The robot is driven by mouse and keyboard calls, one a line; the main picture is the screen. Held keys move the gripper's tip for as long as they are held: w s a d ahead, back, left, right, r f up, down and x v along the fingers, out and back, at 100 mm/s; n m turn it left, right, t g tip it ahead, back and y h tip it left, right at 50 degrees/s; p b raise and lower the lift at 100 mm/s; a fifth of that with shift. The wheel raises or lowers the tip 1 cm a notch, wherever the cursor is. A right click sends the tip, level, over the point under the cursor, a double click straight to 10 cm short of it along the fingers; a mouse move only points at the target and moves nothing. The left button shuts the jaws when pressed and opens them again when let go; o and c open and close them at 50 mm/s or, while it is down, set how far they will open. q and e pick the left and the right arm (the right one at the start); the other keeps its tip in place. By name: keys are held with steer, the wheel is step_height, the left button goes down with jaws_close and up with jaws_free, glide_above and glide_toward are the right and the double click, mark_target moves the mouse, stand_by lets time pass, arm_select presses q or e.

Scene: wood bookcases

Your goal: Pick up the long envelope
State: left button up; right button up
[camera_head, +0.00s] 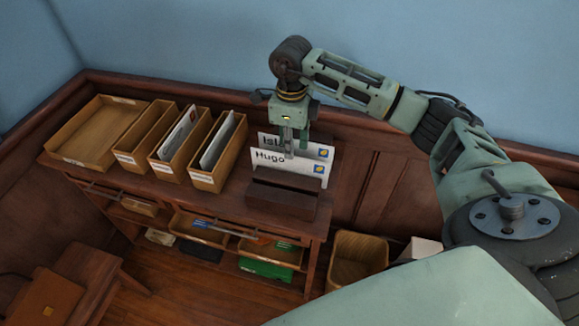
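Two white envelopes stand upright in a dark wooden holder (282,198) at the right end of the shelf top. The front envelope (312,168) reads "Hugo" and the one behind (268,141) shows "Isl", the rest covered by my gripper. Each has a blue and yellow stamp. I cannot tell from their labels which is the long envelope. My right gripper (291,150) points down at the top of the envelopes, overlapping the upper middle of the Hugo one. Whether its fingers are closed on paper is not clear. My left gripper is out of view.
To the left stand narrow wooden sorting boxes, two with envelopes (181,133) (216,143), and a wide empty tray (98,131). Lower shelves hold trays and a green item (265,268). A wooden bin (357,258) stands on the floor; a panelled wall is behind.

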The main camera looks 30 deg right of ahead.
mark_target(290, 168)
steer(key=f+p, duration=0.1)
steer(key=f, duration=0.1)
steer(key=f+p, duration=0.1)
steer(key=f, duration=0.1)
steer(key=shift+a+f, duration=0.2)
steer(key=shift+f, duration=0.1)
steer(key=shift+w+f, duration=0.1)
steer(key=shift+f, duration=0.4)
jaws_close()
